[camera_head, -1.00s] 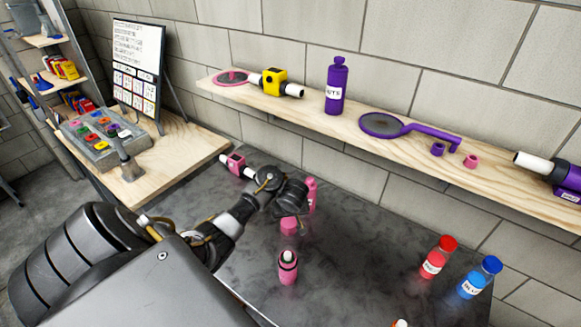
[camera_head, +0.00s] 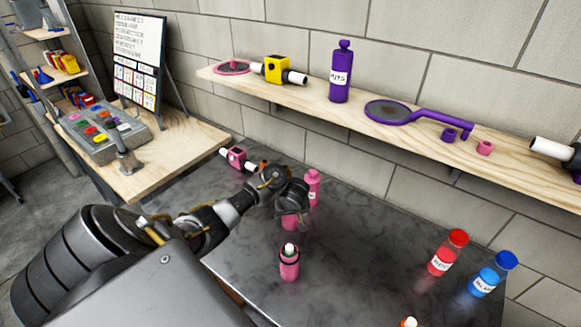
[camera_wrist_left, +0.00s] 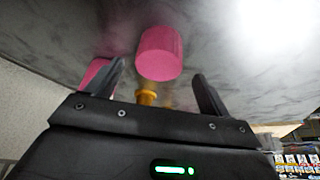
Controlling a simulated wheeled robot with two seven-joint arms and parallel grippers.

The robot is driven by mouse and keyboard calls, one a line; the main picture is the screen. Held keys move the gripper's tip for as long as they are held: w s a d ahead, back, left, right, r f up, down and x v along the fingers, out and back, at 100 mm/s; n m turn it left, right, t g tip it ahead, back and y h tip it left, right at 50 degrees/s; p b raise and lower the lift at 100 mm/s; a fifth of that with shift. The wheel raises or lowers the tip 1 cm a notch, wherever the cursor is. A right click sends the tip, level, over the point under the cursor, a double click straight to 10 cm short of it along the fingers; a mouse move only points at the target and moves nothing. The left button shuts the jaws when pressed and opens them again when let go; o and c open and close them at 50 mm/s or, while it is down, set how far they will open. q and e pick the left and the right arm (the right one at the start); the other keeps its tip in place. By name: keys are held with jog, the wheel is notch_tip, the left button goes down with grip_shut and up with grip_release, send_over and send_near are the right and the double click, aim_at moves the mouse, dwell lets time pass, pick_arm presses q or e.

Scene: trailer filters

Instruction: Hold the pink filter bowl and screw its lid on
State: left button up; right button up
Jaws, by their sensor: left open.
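A short pink cylinder (camera_head: 290,223) stands on the dark table, partly hidden below my left gripper (camera_head: 292,208). In the left wrist view a pink cylinder (camera_wrist_left: 160,53) shows just beyond and between the open fingers of my left gripper (camera_wrist_left: 160,88), apart from them. A small orange-yellow part (camera_wrist_left: 147,95) shows between the fingers. Nearer the table's front stands a pink vessel (camera_head: 289,268) with a black ring and a white top. I cannot tell for certain which pink piece is the bowl and which is the lid. My right gripper is not in view.
A pink bottle (camera_head: 313,186) stands close behind my left gripper. A pink block with white ends (camera_head: 237,157) lies farther back. A red bottle (camera_head: 448,252) and a blue bottle (camera_head: 493,274) stand at the right. A wooden shelf (camera_head: 400,130) runs along the wall. The table's middle right is clear.

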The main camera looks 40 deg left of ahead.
pick_arm(q)
jog(key=b+x, duration=0.1)
jog(key=x, duration=0.2)
jog(key=shift+w+a+f, duration=0.1)
jog(key=shift+w+f, duration=0.05)
jog(key=shift+f, duration=0.3)
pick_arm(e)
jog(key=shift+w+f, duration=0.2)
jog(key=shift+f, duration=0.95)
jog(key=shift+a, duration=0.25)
pick_arm(q)
jog(key=c, duration=1)
jog(key=shift+c, duration=0.2)
jog(key=shift+r, duration=0.1)
notch_tip(320, 180, up, 10)
jog(key=p, duration=0.5)
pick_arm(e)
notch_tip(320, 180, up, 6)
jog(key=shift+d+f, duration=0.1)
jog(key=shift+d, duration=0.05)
